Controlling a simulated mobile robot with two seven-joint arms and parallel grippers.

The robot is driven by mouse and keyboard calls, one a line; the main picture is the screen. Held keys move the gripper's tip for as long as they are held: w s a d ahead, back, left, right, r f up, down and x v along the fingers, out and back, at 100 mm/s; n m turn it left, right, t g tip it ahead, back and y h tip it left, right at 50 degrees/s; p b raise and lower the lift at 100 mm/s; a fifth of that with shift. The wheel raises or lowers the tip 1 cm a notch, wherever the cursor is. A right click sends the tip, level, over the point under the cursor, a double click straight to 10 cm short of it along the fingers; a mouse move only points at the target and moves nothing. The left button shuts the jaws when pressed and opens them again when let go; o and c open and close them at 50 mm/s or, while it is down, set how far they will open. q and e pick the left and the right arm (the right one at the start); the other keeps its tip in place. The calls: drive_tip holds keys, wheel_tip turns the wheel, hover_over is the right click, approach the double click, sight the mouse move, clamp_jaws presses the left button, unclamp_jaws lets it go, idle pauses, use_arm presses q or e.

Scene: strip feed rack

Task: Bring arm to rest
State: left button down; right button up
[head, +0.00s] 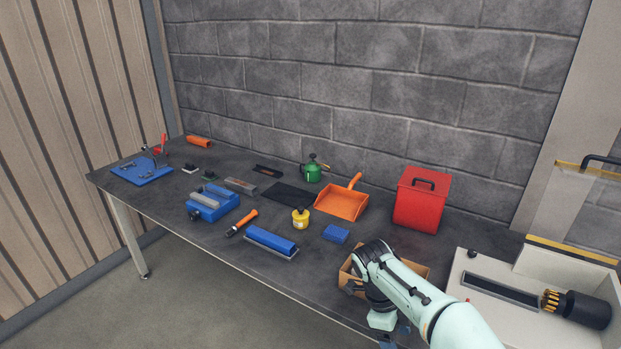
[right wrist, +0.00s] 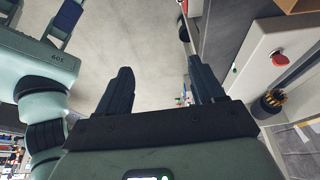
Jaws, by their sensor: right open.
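My right gripper (right wrist: 162,85) is open and empty in the right wrist view. Its two dark fingers stand well apart, with grey floor beyond and between them. My left gripper does not show clearly in either view. Pale green parts of my own body fill the left side of the right wrist view.
The dark table (head: 290,285) holds a red bin (head: 419,205), an orange dustpan (head: 342,202), a yellow pot (head: 300,218) and several tools. A pale machine (head: 476,262) stands at the right; its red button (right wrist: 279,60) is near my right gripper's right side. Floor left of it is open.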

drive_tip(key=s+a+f+n+y, duration=0.25)
drive_tip(key=f+n, duration=0.25)
drive_tip(key=f, duration=0.8)
drive_tip(key=s+a+f+n+y, duration=0.15)
drive_tip(key=s+f+n, duration=0.35)
drive_tip(key=f, duration=0.8)
drive_tip(key=s+a+f+n+y, duration=0.1)
drive_tip(key=s+f+n, duration=0.4)
drive_tip(key=s, duration=0.4)
drive_tip(key=s+a+f+n+t+y, duration=0.1)
drive_tip(key=s+f+n+y, duration=0.1)
drive_tip(key=s+f+n, duration=0.3)
drive_tip(key=s+f, duration=0.2)
drive_tip(key=s, duration=0.2)
drive_tip(key=shift+s+t+y, duration=0.15)
drive_tip(key=shift+t+y, duration=0.15)
